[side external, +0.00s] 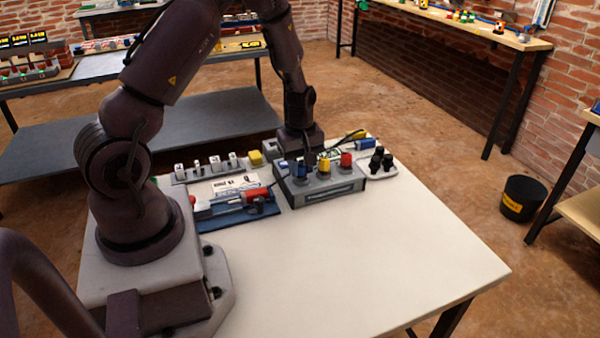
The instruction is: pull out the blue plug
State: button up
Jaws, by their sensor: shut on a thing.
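A grey box (320,193) stands on the white table with a row of coloured plugs at its top. The blue plug (301,171) is at the left of the row, the yellow plug (323,166) in the middle and the red plug (346,160) at the right. My gripper (305,160) points down over the left part of the box, shut on the blue plug. Its fingers are small and dark here and partly hide the plug's top. The plug looks upright at the box; I cannot tell how deep it sits.
A blue tray with a red-handled tool (256,195) lies left of the box. A row of white-topped blocks (214,164) is behind it. Dark knobs on a pale base (381,160) stand at the right. The table's front (360,260) is clear.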

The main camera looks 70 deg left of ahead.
jog(key=shift+r, duration=0.2)
jog(key=shift+r, duration=1.05)
jog(key=shift+r, duration=0.1)
jog(key=shift+r, duration=2.2)
jog(key=shift+a, duration=0.1)
